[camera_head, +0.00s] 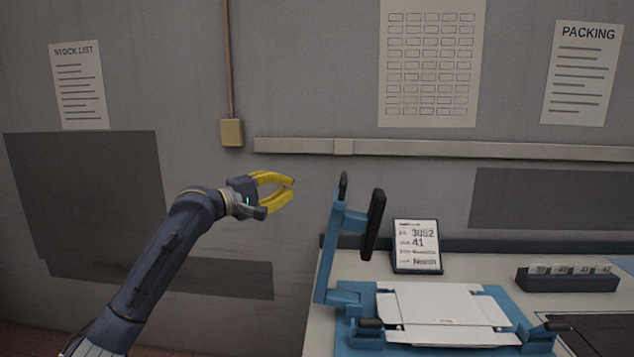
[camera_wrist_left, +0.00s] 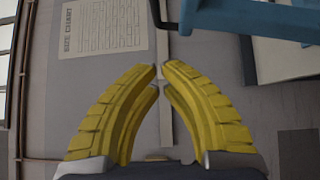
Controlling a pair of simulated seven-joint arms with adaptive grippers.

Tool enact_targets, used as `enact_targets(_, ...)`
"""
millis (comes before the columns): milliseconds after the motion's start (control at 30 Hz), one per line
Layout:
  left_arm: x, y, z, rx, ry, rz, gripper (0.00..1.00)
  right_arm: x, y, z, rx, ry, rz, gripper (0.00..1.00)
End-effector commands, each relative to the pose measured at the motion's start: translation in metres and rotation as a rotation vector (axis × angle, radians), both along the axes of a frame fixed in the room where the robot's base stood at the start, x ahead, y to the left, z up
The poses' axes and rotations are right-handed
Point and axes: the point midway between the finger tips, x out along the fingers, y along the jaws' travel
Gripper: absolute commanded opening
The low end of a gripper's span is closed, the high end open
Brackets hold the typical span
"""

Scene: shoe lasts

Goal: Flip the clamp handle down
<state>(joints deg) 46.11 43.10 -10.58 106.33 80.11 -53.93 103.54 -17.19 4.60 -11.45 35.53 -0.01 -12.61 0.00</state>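A blue clamp (camera_head: 330,245) stands raised at the left end of a blue fixture (camera_head: 500,303) on the bench. Its upright handle has a black tip (camera_head: 343,186), and a long black bar (camera_head: 373,224) sits on a blue cross arm beside it. My left gripper (camera_head: 292,185) has yellow fingers and is in the air left of the clamp, apart from it. Its tips (camera_wrist_left: 160,72) meet or nearly meet with nothing between them. The left wrist view shows part of the blue clamp (camera_wrist_left: 250,20) beyond the fingertips at upper right. My right gripper is out of view.
A flat white carton (camera_head: 440,304) lies on the fixture. Black knobs (camera_head: 371,323) sit at the fixture's front. A label display (camera_head: 416,246) and a card holder (camera_head: 567,278) stand behind and to the right. The space between gripper and clamp is clear.

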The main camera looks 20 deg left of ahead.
Motion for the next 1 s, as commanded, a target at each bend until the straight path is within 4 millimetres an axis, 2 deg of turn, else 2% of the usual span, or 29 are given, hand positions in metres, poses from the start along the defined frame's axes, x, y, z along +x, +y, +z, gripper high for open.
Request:
enact_targets(167,0.014,-0.009,0.001,-0.003,-0.002,-0.001,0.0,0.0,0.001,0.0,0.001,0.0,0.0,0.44)
enact_targets(667,0.085,-0.052,0.003,-0.002,0.0,-0.002,0.0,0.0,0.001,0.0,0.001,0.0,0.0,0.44)
enact_targets(800,0.089,-0.07,0.004,0.0,-0.001,-0.003,0.0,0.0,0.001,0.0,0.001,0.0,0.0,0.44)
enact_targets(1000,0.092,-0.084,0.004,-0.001,-0.001,-0.001,0.0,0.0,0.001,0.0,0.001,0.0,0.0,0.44)
